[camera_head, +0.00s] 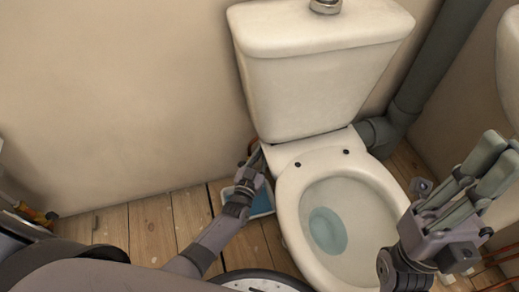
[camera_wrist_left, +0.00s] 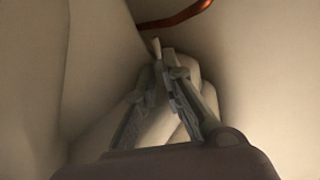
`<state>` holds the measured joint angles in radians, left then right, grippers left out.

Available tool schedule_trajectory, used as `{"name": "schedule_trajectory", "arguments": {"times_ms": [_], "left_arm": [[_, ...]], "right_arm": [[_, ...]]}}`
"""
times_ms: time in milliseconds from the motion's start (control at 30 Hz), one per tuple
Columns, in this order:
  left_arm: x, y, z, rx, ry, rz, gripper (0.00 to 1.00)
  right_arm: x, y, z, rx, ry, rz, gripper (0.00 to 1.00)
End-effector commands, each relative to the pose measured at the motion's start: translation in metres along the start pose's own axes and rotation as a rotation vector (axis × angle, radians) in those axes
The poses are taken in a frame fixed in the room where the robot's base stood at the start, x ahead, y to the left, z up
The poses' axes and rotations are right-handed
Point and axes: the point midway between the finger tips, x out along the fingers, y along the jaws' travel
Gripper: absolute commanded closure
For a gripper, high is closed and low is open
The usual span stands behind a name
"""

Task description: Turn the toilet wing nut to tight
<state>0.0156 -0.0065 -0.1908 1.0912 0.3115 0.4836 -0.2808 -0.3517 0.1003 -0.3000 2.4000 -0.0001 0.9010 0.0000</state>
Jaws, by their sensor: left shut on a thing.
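The cream toilet shows in the head view, with its cistern (camera_head: 312,92) at the back and its bowl rim (camera_head: 290,220) below. My left gripper (camera_head: 257,160) reaches in at the left, low under the cistern's left corner. In the left wrist view its fingers (camera_wrist_left: 160,68) close together at their tips. A small pale piece (camera_wrist_left: 156,46) shows at the fingertips; it may be the toilet wing nut, but the fingers hide most of it. In the head view the wing nut cannot be made out. My right gripper (camera_head: 462,172) is raised to the right of the bowl, empty, with its fingers spread.
A copper pipe (camera_wrist_left: 178,18) runs just beyond the left fingertips. A blue and white tray (camera_head: 262,203) lies on the plank floor beside my left gripper. A grey waste pipe (camera_head: 412,95) stands behind the toilet at right. Orange-handled tools (camera_head: 38,214) lie at the far left.

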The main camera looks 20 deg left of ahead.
Motion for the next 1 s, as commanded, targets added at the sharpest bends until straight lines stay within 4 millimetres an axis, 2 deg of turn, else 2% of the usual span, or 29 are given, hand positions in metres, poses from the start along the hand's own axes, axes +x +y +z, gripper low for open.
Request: {"name": "schedule_trajectory", "arguments": {"times_ms": [33,467,500,767,1000], "left_arm": [[0.0019,0.0023,-0.0044,-0.004,0.007,-0.02,1.0],[0.0012,0.0032,-0.0026,0.001,0.005,-0.046,1.0],[0.0012,0.0033,-0.0026,0.001,0.005,-0.046,0.89],[0.0004,0.003,-0.0012,0.001,0.002,-0.046,0.72],[0.0,0.0028,-0.0006,0.001,0.0,-0.046,0.71]], "right_arm": [[0.0018,-0.0001,-0.0003,0.0,0.0,0.0,1.0],[0.0021,-0.0002,-0.0001,0.0,-0.001,0.0,1.0],[0.0021,-0.0002,-0.0001,0.001,-0.001,0.0,1.0],[0.0021,-0.0002,-0.0001,0.001,-0.001,0.0,1.0],[0.0024,-0.0001,-0.0002,0.0,0.0,0.0,1.0]]}}
